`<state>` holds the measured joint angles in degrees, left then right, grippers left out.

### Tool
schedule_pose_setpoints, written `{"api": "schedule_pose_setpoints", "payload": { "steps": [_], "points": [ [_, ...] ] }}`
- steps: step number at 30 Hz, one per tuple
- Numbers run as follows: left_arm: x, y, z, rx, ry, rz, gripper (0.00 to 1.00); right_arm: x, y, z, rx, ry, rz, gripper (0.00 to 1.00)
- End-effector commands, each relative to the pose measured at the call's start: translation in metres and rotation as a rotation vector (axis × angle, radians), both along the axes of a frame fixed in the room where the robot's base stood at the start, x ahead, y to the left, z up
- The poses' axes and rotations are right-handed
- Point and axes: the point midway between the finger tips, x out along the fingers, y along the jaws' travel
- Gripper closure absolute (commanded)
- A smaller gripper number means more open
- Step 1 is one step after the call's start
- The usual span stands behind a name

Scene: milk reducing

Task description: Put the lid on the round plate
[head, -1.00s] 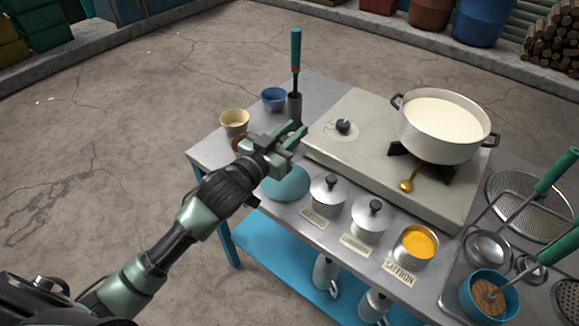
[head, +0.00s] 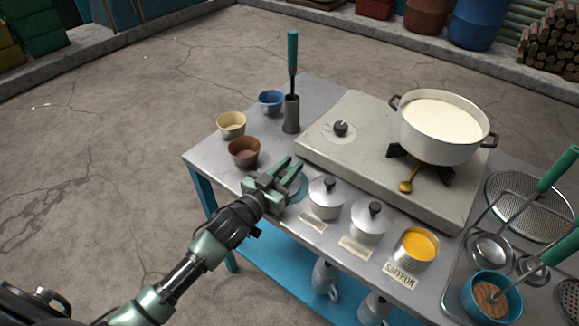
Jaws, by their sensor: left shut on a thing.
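The round plate (head: 299,190) is a flat teal disc on the near left part of the table, partly covered by my gripper. My left gripper (head: 288,172) is over the plate, its fingers pointing up and right. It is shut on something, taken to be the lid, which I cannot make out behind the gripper. I cannot tell whether it touches the plate. The saffron pot (head: 416,246) stands open with orange content. My right gripper is not in view.
Two lidded pots (head: 326,198) (head: 369,221) stand close right of the plate. A brown bowl (head: 244,152), a cream bowl (head: 231,124) and a blue bowl (head: 271,101) stand behind left. The stove (head: 345,155) carries a large pot of milk (head: 440,118).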

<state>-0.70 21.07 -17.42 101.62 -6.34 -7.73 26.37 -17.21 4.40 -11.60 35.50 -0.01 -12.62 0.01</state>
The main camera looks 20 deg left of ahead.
Motion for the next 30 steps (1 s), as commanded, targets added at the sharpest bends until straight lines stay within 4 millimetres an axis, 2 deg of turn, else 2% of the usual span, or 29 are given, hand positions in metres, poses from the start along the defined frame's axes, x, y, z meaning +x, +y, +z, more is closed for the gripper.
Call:
{"api": "schedule_pose_setpoints", "payload": {
  "steps": [3, 4, 6, 18, 23, 30],
  "points": [
    [0.0, 0.0, -0.004, 0.0, 0.0, 0.0, 1.0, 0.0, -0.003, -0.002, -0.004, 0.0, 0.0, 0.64],
    [0.0, 0.0, -0.003, 0.0, 0.0, 0.0, 0.72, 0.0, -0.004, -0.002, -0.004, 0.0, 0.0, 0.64],
    [0.0, 0.0, -0.003, 0.0, 0.0, 0.0, 0.56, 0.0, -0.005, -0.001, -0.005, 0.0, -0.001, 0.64],
    [-0.003, 0.001, 0.001, 0.001, 0.001, 0.0, 0.56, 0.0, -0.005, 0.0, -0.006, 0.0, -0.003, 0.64],
    [-0.028, 0.008, 0.0, 0.001, 0.002, 0.0, 0.56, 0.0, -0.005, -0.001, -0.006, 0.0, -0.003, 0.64],
    [-0.078, 0.024, 0.002, 0.001, 0.004, 0.0, 0.56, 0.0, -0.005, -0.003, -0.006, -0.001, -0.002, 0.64]
  ]
}}
